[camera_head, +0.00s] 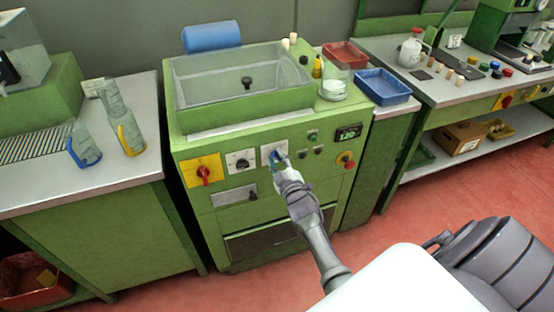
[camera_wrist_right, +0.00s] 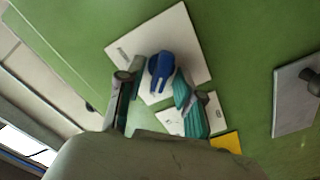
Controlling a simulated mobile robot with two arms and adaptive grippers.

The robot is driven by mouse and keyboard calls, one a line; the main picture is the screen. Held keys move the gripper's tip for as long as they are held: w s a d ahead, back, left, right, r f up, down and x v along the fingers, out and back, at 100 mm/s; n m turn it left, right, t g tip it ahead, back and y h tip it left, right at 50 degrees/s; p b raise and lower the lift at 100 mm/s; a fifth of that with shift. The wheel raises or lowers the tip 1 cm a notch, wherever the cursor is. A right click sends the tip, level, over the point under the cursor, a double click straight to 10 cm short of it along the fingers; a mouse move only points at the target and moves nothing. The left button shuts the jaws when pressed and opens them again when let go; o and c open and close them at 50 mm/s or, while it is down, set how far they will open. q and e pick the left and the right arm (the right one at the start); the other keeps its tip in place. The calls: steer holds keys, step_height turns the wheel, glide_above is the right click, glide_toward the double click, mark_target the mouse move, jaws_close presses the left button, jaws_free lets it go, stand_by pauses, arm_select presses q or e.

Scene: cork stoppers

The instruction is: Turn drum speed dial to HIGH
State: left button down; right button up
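A blue dial (camera_wrist_right: 160,70) sits on a white square plate (camera_wrist_right: 185,38) on the machine's green front. In the head view this plate (camera_head: 268,148) is the right one of two white dial plates, and its dial is largely hidden by my right gripper (camera_head: 281,160). In the right wrist view my right gripper (camera_wrist_right: 160,92) is open, with one finger on each side of the blue dial. The right finger looks very close to it; I cannot tell whether it touches. The plate's lettering is too small to read. My left gripper is not in view.
To the left on the panel are a black dial (camera_head: 241,162) and a red knob (camera_head: 204,173) on a yellow plate. A clear-walled tray (camera_head: 240,107) tops the machine.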

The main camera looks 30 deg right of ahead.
jaws_close()
steer(key=shift+m, duration=0.4)
steer(key=m, duration=0.2)
steer(key=shift+m+p, duration=0.35)
steer(key=shift+m, duration=0.05)
steer(key=m, duration=0.3)
steer(key=shift+d+m, duration=0.15)
steer(key=shift+m, duration=0.25)
steer(key=m, duration=0.5)
steer(key=shift+s+d, duration=0.1)
steer(key=m, duration=0.5)
steer(key=shift+d, duration=0.1)
steer(key=shift+m, duration=0.4)
